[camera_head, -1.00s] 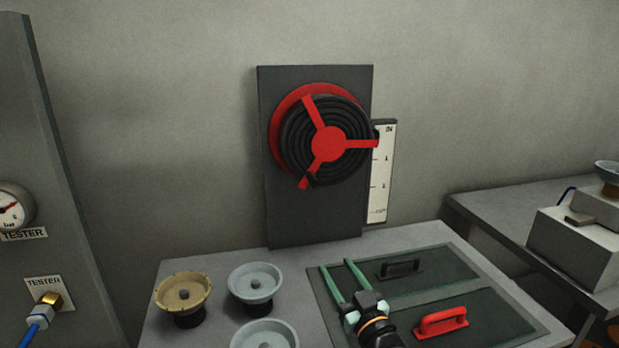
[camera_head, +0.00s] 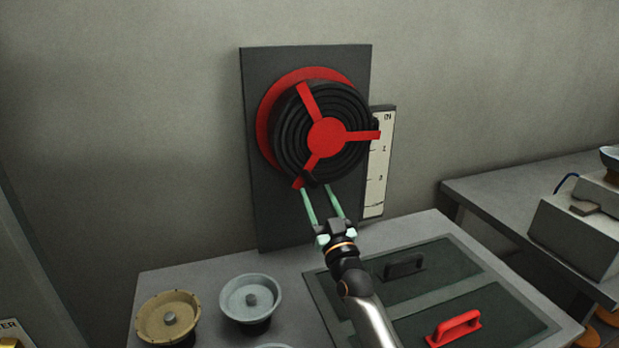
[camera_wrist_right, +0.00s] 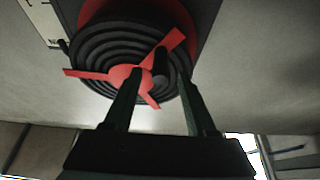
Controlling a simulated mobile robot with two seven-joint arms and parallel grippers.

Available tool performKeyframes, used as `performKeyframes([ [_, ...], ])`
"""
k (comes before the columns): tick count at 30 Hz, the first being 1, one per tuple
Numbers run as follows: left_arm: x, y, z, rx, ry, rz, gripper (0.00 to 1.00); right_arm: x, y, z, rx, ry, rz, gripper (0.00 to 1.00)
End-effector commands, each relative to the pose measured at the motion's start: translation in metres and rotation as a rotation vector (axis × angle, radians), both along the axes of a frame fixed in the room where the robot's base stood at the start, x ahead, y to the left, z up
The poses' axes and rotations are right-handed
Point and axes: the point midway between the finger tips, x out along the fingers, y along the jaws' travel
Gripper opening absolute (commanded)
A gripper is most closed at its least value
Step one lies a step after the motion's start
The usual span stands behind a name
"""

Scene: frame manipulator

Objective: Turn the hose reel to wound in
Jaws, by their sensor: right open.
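The hose reel (camera_head: 325,137) has a red three-spoke hub and a black coiled hose, mounted on a dark upright board. One spoke points lower left, with a dark knob (camera_head: 310,180) near its end. A white scale plate (camera_head: 377,185) marked IN at its top stands right of the reel. My right gripper (camera_head: 316,189) is open just below the reel, fingers pointing up at the knob. In the right wrist view, the knob (camera_wrist_right: 160,66) shows between the fingertips of the gripper (camera_wrist_right: 162,78); I cannot tell whether they touch it. My left gripper is out of view.
A bench (camera_head: 210,262) below holds a tan bowl-shaped knob (camera_head: 168,318), a pale blue one (camera_head: 251,299), and dark panels with a black handle (camera_head: 404,265) and a red handle (camera_head: 454,328). A side table with a grey box (camera_head: 585,232) stands at right.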

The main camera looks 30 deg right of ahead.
Motion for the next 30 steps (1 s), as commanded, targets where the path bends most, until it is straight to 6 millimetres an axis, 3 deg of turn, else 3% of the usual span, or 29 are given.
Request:
performKeyframes([
  [3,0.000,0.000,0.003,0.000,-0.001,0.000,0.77,0.020,-0.004,0.011,-0.001,-0.002,0.001,0.57],
  [9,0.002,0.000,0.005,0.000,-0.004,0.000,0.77,0.041,-0.009,0.018,-0.001,0.000,0.001,0.57],
  [21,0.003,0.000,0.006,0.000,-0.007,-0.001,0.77,0.048,-0.011,0.020,-0.001,0.001,0.001,0.57],
  [30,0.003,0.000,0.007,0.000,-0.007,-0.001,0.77,0.048,-0.011,0.020,0.000,0.001,0.001,0.25],
])
